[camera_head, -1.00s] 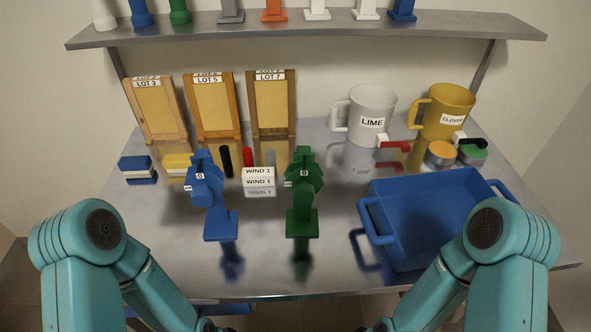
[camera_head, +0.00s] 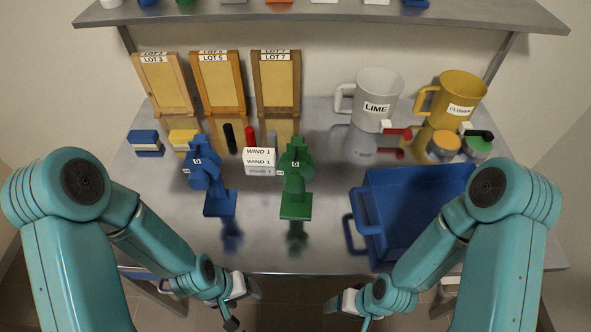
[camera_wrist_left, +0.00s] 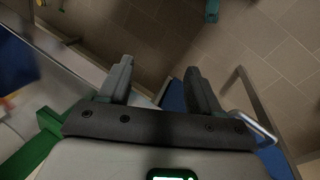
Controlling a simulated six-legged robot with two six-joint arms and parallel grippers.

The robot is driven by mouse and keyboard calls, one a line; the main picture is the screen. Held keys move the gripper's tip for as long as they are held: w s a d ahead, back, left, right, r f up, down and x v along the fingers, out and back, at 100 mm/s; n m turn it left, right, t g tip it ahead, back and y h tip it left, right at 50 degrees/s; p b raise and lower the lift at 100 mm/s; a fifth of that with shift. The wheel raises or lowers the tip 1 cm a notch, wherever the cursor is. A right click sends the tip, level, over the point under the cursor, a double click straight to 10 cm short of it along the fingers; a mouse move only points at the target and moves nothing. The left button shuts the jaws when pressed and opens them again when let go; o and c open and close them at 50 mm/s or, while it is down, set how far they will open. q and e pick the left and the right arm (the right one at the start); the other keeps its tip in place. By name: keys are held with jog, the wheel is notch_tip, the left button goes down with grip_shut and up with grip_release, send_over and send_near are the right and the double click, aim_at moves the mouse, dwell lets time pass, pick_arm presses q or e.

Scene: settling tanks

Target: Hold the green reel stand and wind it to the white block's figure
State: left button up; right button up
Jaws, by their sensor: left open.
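The green reel stand (camera_head: 296,185) stands upright on the metal table, right of the blue reel stand (camera_head: 217,185); a small tag on it seems to read 0. The white block (camera_head: 259,158) behind and between them reads WIND 1. My left gripper (camera_head: 246,302) is open and empty, low in front of the table's front edge, apart from both stands. Its two spread fingers show in the left wrist view (camera_wrist_left: 158,80) over the floor. My right gripper (camera_head: 338,302) is also in front of the edge; its fingers are too small to judge.
A blue tray (camera_head: 368,215) sits on the right. A white LIME mug (camera_head: 376,92) and a yellow mug (camera_head: 452,98) stand behind it. Lot boards (camera_head: 277,85) stand at the back under a shelf (camera_head: 320,14). The table front between stands and edge is clear.

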pick_arm(q)
jog(key=w+r+n+t, duration=0.1)
jog(key=w+r+n, duration=0.35)
jog(key=r, duration=0.35)
jog(key=n+t+y, duration=0.3)
jog(key=n+t, duration=0.9)
jog(key=n, duration=1.5)
send_near(297, 147)
jog(key=x, duration=1.1)
jog(key=shift+w+f, duration=0.1)
jog(key=shift+w, duration=0.2)
jog(key=shift+s, duration=0.3)
jog(key=c, duration=0.4)
grip_shut()
